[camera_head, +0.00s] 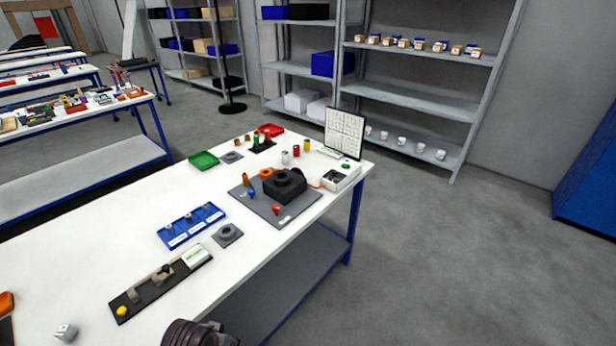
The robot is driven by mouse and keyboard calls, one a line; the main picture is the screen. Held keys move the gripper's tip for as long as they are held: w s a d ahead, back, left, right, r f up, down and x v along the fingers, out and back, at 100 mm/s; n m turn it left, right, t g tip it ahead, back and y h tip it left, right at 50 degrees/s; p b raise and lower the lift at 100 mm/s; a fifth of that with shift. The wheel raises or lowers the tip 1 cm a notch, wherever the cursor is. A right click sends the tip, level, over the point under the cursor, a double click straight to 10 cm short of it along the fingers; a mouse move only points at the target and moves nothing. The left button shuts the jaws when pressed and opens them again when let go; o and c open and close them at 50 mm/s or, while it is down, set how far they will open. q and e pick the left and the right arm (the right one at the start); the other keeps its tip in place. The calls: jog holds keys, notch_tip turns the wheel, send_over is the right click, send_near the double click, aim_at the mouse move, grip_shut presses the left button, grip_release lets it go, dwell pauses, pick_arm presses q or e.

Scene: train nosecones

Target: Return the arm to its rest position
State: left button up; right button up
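Neither gripper's fingers show in the head view. A dark rounded part, apparently a piece of my arm, pokes in at the bottom edge, beside the front edge of the white worktable (110,230). On the table, a grey plate (244,201) carries a black block (284,184) with a round top, an orange piece (266,174) and a red-topped piece (277,208). A blue tray (190,226) with several small parts lies left of the plate. A black board (150,292) with a yellow knob and a lever lies nearer.
Floor to the right is clear, up to the shelves (420,100).

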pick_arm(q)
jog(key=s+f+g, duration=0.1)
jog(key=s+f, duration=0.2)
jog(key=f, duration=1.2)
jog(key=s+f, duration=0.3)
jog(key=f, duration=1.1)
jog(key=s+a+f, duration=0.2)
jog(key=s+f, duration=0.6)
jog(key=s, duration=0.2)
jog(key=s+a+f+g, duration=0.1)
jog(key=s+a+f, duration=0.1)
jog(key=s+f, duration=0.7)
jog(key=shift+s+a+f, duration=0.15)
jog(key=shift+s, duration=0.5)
